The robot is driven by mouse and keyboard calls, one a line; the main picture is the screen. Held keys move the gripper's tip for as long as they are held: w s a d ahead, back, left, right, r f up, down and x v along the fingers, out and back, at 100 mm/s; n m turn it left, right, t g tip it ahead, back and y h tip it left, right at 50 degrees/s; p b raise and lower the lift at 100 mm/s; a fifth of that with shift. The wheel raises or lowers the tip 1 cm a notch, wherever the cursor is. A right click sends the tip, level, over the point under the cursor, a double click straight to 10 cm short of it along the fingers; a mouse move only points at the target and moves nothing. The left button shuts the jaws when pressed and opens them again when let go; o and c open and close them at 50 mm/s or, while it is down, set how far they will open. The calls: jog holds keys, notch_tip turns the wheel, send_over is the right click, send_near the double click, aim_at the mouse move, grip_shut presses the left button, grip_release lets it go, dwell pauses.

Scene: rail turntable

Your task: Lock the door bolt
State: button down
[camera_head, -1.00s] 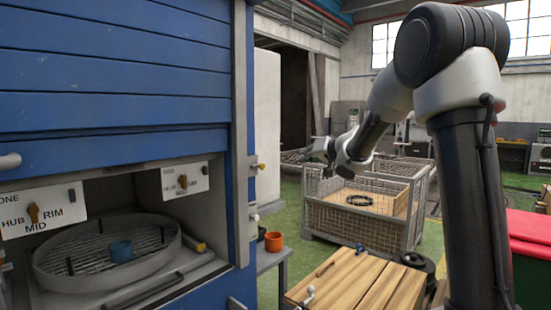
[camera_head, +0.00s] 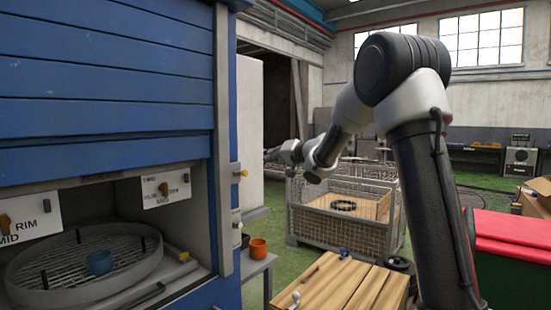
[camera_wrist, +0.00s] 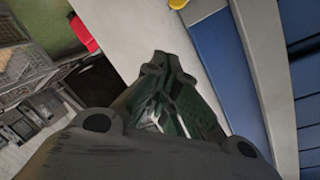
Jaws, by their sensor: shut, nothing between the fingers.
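A small fitting with a yellow knob (camera_head: 243,173) sticks out from the right edge of the blue cabinet's grey door frame (camera_head: 222,150). A second small fitting (camera_head: 237,222) sits lower on the same edge. Which of them is the door bolt I cannot tell. In the wrist view a yellow piece (camera_wrist: 181,4) shows at the top edge, beyond my fingertips. My gripper (camera_head: 272,155) is right of the yellow knob and apart from it in the picture. In the wrist view my gripper (camera_wrist: 157,72) is shut and empty, in front of a pale surface and blue panels.
An orange pot (camera_head: 258,248) stands on a small side table (camera_head: 256,268). A wire crate (camera_head: 315,225), a wooden-topped table (camera_head: 350,290) and a red-lidded box (camera_head: 510,240) stand to the right.

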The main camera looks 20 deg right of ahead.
aim_at(242, 173)
jog(key=w+a+f, duration=0.3)
jog(key=a, duration=0.2)
jog(key=shift+w+f, duration=0.3)
jog(key=shift+a, duration=0.1)
jog(key=shift+s+a, duration=0.9)
jog(key=shift+a, duration=0.3)
jog(key=shift+r, duration=0.1)
